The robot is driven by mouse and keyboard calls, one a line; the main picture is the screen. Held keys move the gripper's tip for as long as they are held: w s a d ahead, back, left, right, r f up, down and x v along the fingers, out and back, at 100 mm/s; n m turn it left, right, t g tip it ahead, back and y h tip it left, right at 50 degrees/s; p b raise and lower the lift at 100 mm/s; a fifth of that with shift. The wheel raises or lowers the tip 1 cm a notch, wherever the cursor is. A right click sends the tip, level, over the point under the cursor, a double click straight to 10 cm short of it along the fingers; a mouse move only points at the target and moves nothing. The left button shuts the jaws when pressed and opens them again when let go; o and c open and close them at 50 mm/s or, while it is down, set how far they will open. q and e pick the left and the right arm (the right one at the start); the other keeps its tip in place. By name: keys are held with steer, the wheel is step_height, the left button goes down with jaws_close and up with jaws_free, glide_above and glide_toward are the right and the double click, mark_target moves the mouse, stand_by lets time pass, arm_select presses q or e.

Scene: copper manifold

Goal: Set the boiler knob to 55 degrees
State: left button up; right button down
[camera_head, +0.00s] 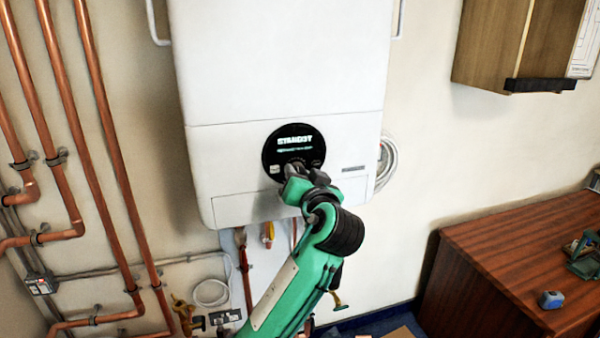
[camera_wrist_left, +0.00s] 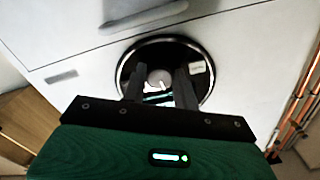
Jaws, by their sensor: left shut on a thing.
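The white boiler (camera_head: 280,70) hangs on the wall, with a round black control panel (camera_head: 276,140) low on its front. In the left wrist view the panel (camera_wrist_left: 126,62) is seen turned round, with a light round knob (camera_wrist_left: 160,77) between my fingers. My left gripper (camera_head: 295,171) is at the panel's lower part, shut on the knob; its fingers (camera_wrist_left: 159,88) lie on either side. The gripper hides the knob in the head view. My right gripper is out of view.
Copper pipes (camera_head: 103,110) run down the wall at left. Valves and pipes (camera_head: 268,234) hang below the boiler. A wooden desk (camera_head: 500,260) with a small blue object (camera_head: 551,300) stands at right, under a wall cabinet (camera_head: 490,40).

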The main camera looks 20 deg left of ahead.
arm_select(q)
steer(key=shift+m+p, duration=0.3)
steer(key=shift+m, duration=0.5)
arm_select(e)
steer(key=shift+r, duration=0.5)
arm_select(q)
steer(key=o, duration=0.7)
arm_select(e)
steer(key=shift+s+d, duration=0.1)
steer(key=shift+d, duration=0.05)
